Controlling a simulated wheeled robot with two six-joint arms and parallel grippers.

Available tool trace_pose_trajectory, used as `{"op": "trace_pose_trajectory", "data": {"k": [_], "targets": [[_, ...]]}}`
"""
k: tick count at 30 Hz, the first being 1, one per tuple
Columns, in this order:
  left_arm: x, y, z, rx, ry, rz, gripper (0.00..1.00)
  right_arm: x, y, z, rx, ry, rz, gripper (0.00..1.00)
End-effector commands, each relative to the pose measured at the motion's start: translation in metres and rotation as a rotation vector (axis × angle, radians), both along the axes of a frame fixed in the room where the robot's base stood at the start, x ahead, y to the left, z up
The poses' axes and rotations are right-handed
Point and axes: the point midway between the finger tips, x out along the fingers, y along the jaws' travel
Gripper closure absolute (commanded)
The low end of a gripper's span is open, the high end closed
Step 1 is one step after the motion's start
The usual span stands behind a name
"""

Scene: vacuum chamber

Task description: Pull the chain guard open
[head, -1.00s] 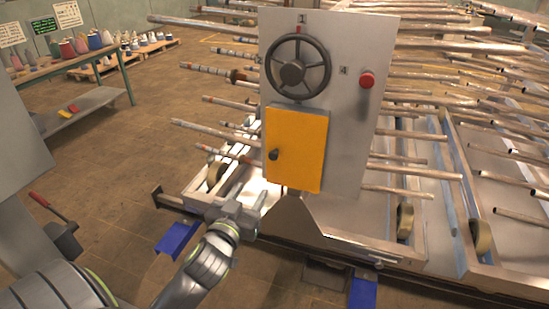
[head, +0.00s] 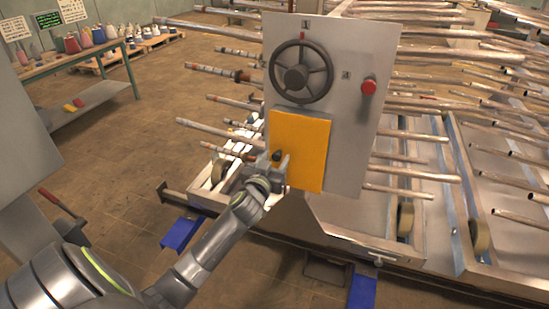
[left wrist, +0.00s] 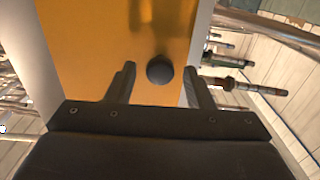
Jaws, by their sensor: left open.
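The chain guard is a yellow-orange panel (head: 303,142) low on the grey upright plate, and it looks closed flat against it. Its dark round knob (head: 277,155) is near the panel's left edge. My left gripper (head: 273,163) is at the knob. In the left wrist view the knob (left wrist: 160,69) lies between and just ahead of the two open fingers (left wrist: 158,88), nearer the right finger, with the yellow panel (left wrist: 85,45) behind. Whether a finger touches the knob cannot be told. My right gripper is not in view.
Several metal rods (head: 222,131) stick out to the left, close to my left arm. A bench (head: 85,62) stands at the far left.

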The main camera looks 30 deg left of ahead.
Motion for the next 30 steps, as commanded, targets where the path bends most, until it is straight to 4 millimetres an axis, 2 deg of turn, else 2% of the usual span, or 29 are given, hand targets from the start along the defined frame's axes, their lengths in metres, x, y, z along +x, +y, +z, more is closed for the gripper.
{"op": "trace_pose_trajectory", "data": {"k": [11,21,30], "targets": [[0.0035,0.0009,-0.0002,0.0,0.0,0.0,0.54,-0.0011,-0.0002,0.0006,0.0,0.001,0.0,1.0],[0.0033,0.0009,-0.0001,0.0,0.0,0.0,0.98,-0.0012,-0.0003,0.0006,0.0,0.001,0.0,1.0],[0.0022,-0.0002,-0.0008,-0.001,-0.001,0.007,1.0,-0.0013,-0.0004,-0.0017,-0.001,0.002,0.0,1.0]]}}
